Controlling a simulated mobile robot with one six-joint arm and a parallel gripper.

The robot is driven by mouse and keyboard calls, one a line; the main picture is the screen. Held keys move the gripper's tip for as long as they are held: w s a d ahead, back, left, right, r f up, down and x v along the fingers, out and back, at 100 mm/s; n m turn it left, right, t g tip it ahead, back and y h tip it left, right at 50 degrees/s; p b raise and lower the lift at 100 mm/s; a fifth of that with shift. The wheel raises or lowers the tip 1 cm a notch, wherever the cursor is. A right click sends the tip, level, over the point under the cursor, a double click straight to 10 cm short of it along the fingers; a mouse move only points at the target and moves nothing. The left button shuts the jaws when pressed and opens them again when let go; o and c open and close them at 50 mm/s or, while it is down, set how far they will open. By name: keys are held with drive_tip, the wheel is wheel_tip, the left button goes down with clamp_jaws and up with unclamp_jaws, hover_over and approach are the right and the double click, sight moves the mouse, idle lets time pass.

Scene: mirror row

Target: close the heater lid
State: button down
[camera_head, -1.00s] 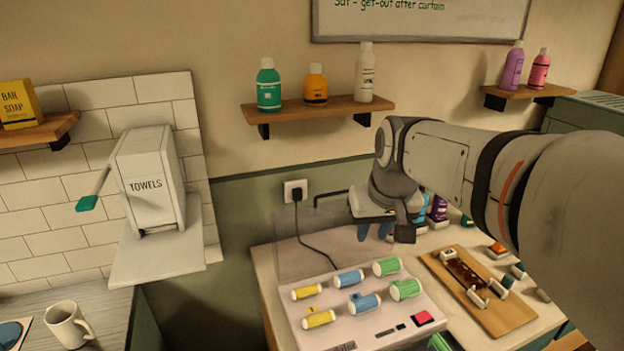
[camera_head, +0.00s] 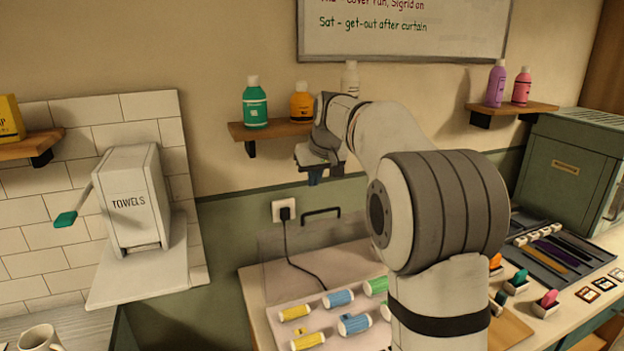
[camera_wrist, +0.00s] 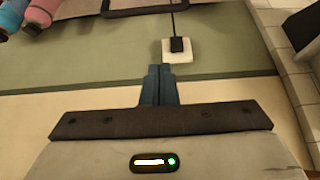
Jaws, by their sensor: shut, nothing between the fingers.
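The heater (camera_head: 275,325) sits on the counter with yellow, blue and green rollers in its top. Its clear lid (camera_head: 275,255) stands raised behind the rollers, faint against the wall. The lid's black handle (camera_head: 321,212) is at its upper edge; a dark bar that looks like this handle (camera_wrist: 150,8) shows at the top of the wrist view. My gripper (camera_head: 315,177) is shut and empty, pointing down above the handle and apart from it. Its closed blue fingers (camera_wrist: 160,85) show in the wrist view. My arm hides the heater's right side.
A wall socket with a plug (camera_head: 284,210) is left of the handle, and its cord runs down to the heater. A shelf (camera_head: 270,130) with bottles is close behind my gripper. A towel dispenser (camera_head: 135,200) is at left. Trays and small items cover the right counter.

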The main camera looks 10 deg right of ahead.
sight(315, 222)
drive_tip(key=f, duration=0.6)
drive_tip(key=shift+s+f+p, duration=0.1)
drive_tip(key=shift+s+p, duration=0.1)
drive_tip(key=shift+p, duration=0.2)
drive_tip(key=shift+s+d+f, duration=0.1)
drive_tip(key=shift+f, duration=0.1)
drive_tip(key=shift+s, duration=0.1)
